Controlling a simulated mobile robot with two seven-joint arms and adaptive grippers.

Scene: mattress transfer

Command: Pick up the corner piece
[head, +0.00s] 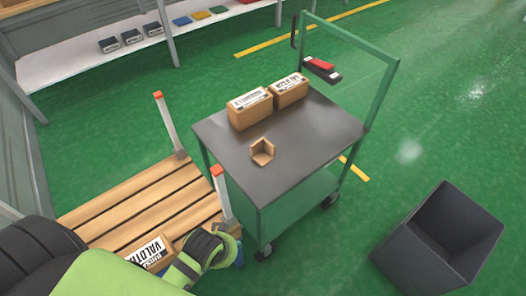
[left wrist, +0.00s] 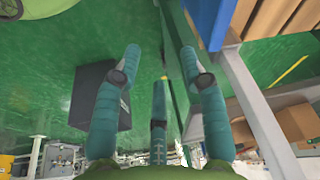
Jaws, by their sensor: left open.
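The corner piece (head: 262,152) is a small brown three-sided cardboard piece. It sits on the grey top of a green cart (head: 290,192), in front of two boxes. My left gripper (head: 226,246) is low at the left, beside the cart and above the wooden slats, apart from the corner piece. In the left wrist view its teal fingers (left wrist: 160,75) are spread open with nothing between them. The corner piece cannot be made out in that view. My right gripper is not in view.
Two labelled boxes (head: 250,107) and a red-and-black tool (head: 321,69) are at the cart's back. A slatted wooden platform (head: 125,205) with orange-tipped posts (head: 166,125) and a box (head: 150,255) is at left. A dark bin (head: 440,240) stands right; green floor between is clear.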

